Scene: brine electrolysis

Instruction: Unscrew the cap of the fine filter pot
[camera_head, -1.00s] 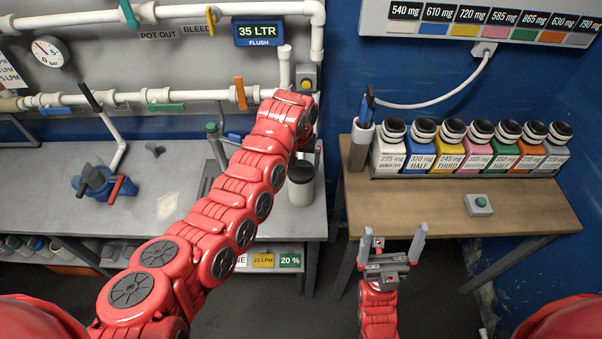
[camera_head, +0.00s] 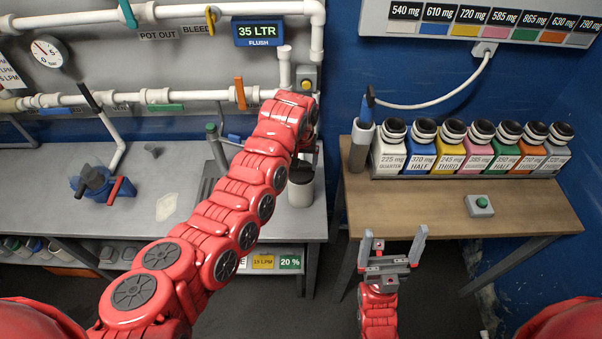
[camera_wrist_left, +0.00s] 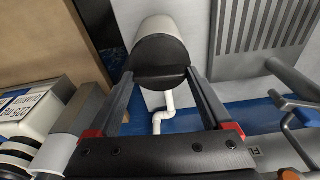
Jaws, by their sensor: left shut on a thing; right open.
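The filter pot (camera_head: 300,192) is a white cylinder with a dark cap (camera_head: 301,171), upright at the right end of the grey bench. In the left wrist view the white pot (camera_wrist_left: 163,33) and its black cap (camera_wrist_left: 158,72) appear between the fingers. My left gripper (camera_wrist_left: 160,82) is shut on the cap. In the head view its fingers are mostly hidden by my red arm. I cannot tell whether the cap is loose on the pot. My right gripper (camera_head: 391,250) is open and empty, in front of the wooden table.
The grey bench (camera_head: 60,160) carries a blue item with a dark handle (camera_head: 92,182) at left. White pipes with coloured valve handles run behind it.

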